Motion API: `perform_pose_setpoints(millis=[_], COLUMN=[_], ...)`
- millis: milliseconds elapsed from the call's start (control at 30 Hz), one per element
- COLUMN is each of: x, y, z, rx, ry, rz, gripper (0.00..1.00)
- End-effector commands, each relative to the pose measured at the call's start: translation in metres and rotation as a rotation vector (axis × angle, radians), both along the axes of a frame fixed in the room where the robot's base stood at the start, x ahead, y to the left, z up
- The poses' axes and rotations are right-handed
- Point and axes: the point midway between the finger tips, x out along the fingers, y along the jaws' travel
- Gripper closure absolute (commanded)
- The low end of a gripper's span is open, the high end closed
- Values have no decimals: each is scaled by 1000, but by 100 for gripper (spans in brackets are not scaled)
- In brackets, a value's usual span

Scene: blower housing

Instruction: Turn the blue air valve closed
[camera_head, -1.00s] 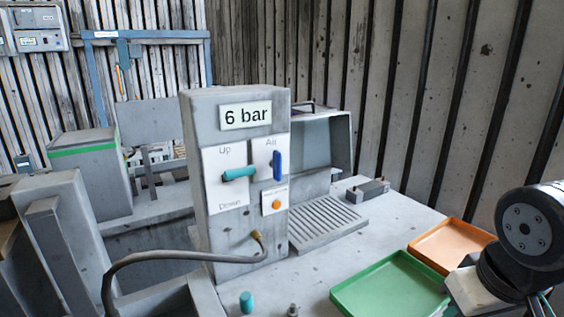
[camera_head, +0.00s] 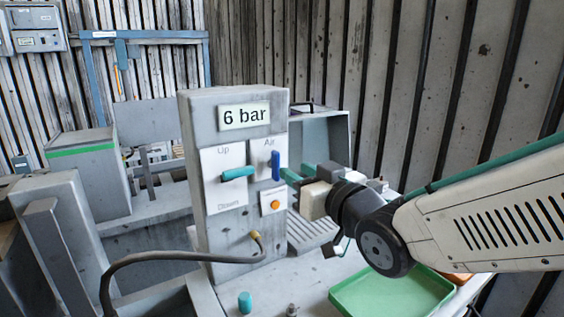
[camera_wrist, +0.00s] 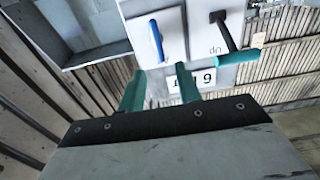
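The blue air valve handle (camera_head: 276,164) stands upright on the "Air" plate of the grey control post (camera_head: 240,95). It also shows in the wrist view (camera_wrist: 156,40). My gripper (camera_head: 288,174) is at the right of the handle, close to it in the head view. In the wrist view my gripper (camera_wrist: 161,73) has its two teal fingers apart with nothing between them. The blue handle appears just beyond the fingertips, lined up with the gap. I cannot tell whether a finger touches it.
A teal Up/Down lever (camera_head: 238,173) is left of the valve, and an orange button (camera_head: 275,205) is below it. A "6 bar" display (camera_head: 244,115) is above. A hose (camera_head: 180,256) curves out at the front. A green tray (camera_head: 385,296) lies below my arm.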

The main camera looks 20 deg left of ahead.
Motion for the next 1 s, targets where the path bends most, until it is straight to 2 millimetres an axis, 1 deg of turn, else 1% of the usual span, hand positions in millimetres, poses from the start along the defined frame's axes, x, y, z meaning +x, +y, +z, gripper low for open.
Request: perform_pose_setpoints(millis=[300, 433, 600, 833, 933, 967, 1000], x=[32, 42, 48, 48, 48, 48, 48], y=[37, 49, 56, 56, 56, 56, 56], z=[-2, -1, -1, -1, -1, -1, -1], rx=[-1, -1, -2, -2, -2, -2, -2], ry=[5, 3, 3, 3, 3, 3, 3], rz=[-1, -1, -1, 0, 0, 0, 0], gripper=[66, 66, 66, 66, 94, 100, 100])
